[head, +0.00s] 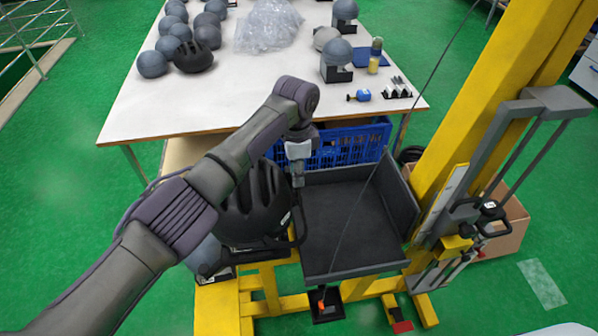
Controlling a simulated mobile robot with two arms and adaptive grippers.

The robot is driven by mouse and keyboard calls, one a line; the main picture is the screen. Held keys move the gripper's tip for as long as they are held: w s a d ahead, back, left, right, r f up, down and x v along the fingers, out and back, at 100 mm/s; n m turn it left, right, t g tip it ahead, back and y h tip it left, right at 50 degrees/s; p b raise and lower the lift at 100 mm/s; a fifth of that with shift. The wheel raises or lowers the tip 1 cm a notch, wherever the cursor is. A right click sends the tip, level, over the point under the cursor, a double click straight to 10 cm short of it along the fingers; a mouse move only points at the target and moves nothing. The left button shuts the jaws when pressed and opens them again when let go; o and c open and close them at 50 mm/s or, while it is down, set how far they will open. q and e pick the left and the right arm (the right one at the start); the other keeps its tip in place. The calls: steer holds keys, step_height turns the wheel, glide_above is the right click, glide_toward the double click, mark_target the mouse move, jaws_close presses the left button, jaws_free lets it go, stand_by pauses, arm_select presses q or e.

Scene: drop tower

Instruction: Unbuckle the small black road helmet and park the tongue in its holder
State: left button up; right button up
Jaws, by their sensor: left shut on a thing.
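The black road helmet (262,203) sits below the table's front edge, left of a dark grey tray. My left arm crosses in front and hides part of it. A black strap (302,226) curves out at the helmet's right side, below my left gripper. My left gripper (298,182) points down beside the helmet's right edge and is shut on what looks like this strap. The fingertips are small and dark, so the exact part held is unclear. I cannot make out the buckle, its tongue or the holder. My right gripper is not in view.
The dark grey tray (345,222) is empty, with raised walls. A blue crate (350,147) stands behind it. The yellow tower (480,110) with its carriage rises at right. The white table (240,95) holds headforms, another black helmet (193,57) and plastic wrap (268,27).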

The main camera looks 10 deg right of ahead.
arm_select(q)
steer(key=shift+f, duration=0.3)
steer(key=shift+d+f+b, duration=0.1)
steer(key=shift+f+b, duration=0.4)
steer(key=shift+f, duration=0.1)
steer(key=shift+f+b, duration=0.4)
steer(key=shift+f, duration=1.05)
stand_by(2.3)
stand_by(0.3)
steer(key=o, duration=0.9)
steer(key=shift+o, duration=0.2)
step_height(320, 180, up, 10)
steer(key=d+p, duration=0.3)
steer(key=p, duration=0.1)
steer(key=shift+p, duration=0.4)
stand_by(0.6)
